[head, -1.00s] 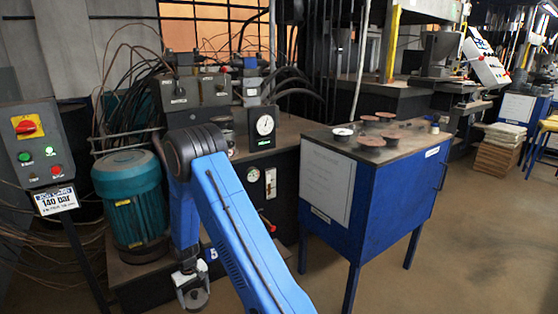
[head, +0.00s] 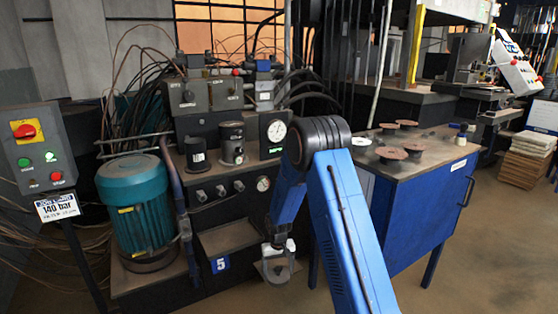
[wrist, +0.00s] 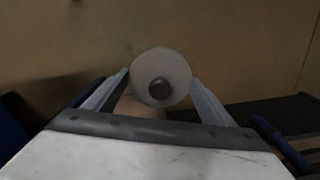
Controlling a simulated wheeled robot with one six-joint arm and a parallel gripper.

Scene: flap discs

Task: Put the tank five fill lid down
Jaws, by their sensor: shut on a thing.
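The fill lid shows in the wrist view as a pale round disc (wrist: 172,63) with a dark round knob at its middle. My gripper (wrist: 158,92) is shut on it, one finger at each side. In the head view my gripper (head: 279,274) hangs low, beside my blue arm and in front of the black tank unit. The lid is too small there to make out clearly. The blue number 5 plate (head: 220,264) is on the front of the tank unit, left of my gripper. I cannot make out a fill opening.
A teal motor (head: 135,205) stands left of the tank, with a control box (head: 40,150) further left. Two dark cylinders (head: 231,143) stand on the unit. A blue cabinet (head: 425,205) with several brown discs is at right.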

